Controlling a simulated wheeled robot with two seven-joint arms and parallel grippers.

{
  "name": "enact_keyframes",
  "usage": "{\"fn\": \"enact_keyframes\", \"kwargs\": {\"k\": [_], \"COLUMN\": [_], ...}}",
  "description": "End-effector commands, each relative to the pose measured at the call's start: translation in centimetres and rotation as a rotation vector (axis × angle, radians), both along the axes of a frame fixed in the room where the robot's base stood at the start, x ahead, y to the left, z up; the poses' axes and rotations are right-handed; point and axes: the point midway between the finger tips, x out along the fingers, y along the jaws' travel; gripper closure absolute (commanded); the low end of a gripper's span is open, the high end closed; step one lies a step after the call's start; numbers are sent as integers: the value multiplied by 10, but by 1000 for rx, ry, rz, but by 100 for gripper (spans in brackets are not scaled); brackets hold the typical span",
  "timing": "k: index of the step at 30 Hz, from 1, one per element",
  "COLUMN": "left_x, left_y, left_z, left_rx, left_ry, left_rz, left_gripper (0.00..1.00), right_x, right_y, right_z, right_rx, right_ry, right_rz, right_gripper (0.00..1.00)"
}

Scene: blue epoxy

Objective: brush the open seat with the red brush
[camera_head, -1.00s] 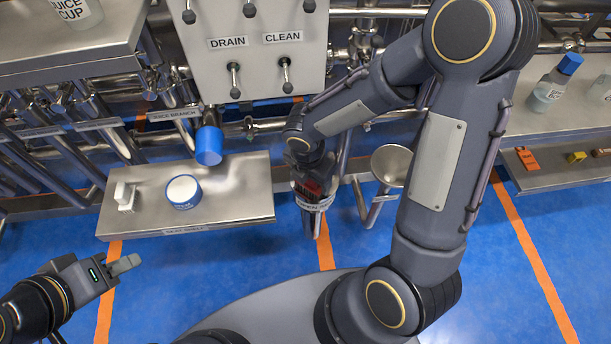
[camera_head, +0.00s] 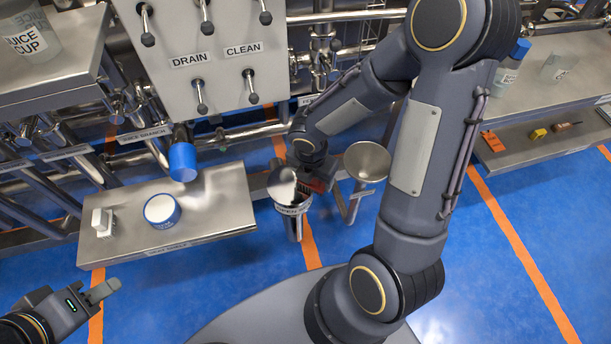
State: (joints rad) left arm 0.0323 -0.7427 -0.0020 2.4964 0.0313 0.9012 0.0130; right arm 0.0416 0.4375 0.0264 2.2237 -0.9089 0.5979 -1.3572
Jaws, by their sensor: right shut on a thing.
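The open seat is a metal pipe end with a white label band (camera_head: 293,209). It stands upright, and its round mouth shows a pale patch inside. My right gripper (camera_head: 312,177) is just behind and to the right of the mouth, shut on the red brush (camera_head: 316,184). Only a little of the red shows, the rest being hidden by the gripper. I cannot tell whether the bristles touch the seat. My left gripper (camera_head: 103,291) is low at the left, far from the seat, with nothing visible in it. Its jaw gap cannot be made out.
A steel shelf (camera_head: 215,207) left of the seat holds a blue-and-white round container (camera_head: 162,211) and a white block (camera_head: 102,222). A metal funnel (camera_head: 367,162) is close on the right. The DRAIN and CLEAN lever panel (camera_head: 215,75) stands behind. Blue floor in front is clear.

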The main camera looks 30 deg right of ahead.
Motion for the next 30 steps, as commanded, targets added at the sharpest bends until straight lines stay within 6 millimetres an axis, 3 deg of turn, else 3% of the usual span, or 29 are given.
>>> {"fn": "enact_keyframes", "kwargs": {"k": [11, 27, 30], "left_x": [0, 0, 0], "left_y": [0, 0, 0], "left_z": [4, 57, 60], "left_rx": [0, 0, 0], "left_ry": [0, 0, 0], "left_rz": [0, 0, 0], "left_gripper": [64, 64, 64], "right_x": [-3, -2, -2], "right_y": [-2, -1, -1], "right_z": [2, 57, 60], "right_rx": [-4, -2, -2], "right_ry": [12, 5, 5], "right_rz": [-3, -3, -3], "right_gripper": [52, 52, 52]}}
